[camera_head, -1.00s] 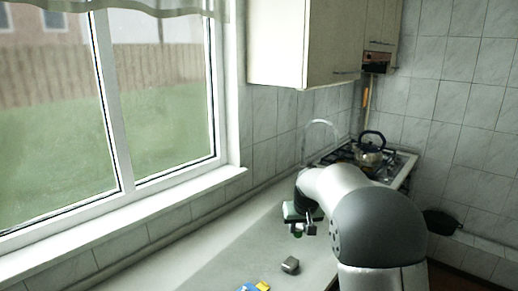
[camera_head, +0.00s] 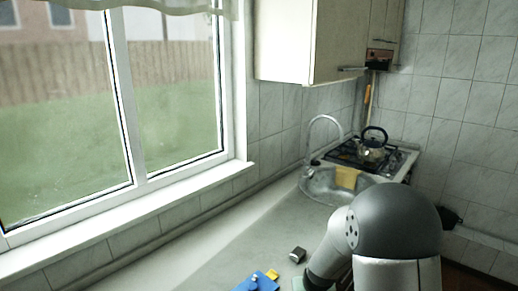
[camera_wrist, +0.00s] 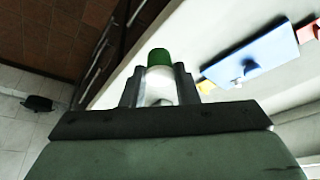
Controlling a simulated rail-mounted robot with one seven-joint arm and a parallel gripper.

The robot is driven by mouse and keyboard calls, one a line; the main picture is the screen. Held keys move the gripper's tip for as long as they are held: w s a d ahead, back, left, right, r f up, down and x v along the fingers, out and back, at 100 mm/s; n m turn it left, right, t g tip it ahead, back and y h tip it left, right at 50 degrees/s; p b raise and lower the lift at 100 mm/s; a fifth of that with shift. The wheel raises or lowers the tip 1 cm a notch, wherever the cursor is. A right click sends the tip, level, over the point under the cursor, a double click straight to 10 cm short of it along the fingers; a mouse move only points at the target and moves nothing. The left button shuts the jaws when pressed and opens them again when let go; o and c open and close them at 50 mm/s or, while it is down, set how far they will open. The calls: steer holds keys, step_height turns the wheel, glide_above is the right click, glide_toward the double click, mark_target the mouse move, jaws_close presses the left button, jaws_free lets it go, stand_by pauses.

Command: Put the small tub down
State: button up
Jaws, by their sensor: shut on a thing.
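In the wrist view the small tub (camera_wrist: 160,89), white with a green end, sits between the two fingers of my gripper (camera_wrist: 158,74). The fingers are shut on its sides. The pale countertop (camera_wrist: 205,50) shows behind and to the right of the tub, near the counter's front edge. I cannot tell whether the tub touches the counter. In the head view my arm and the bottom picture edge hide the tub and the fingers.
A blue board (camera_wrist: 254,57) with small yellow and orange pieces lies right of the tub in the wrist view; it also shows in the head view (camera_head: 246,285). A small grey block (camera_head: 298,254) lies nearby. The sink (camera_head: 318,184) and stove (camera_head: 395,161) are farther back.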

steer(key=s+f, duration=0.4)
steer(key=s, duration=0.2)
step_height(320, 180, down, 10)
steer(key=b, duration=1)
steer(key=shift+d+r, duration=0.15)
steer(key=shift+d, duration=0.1)
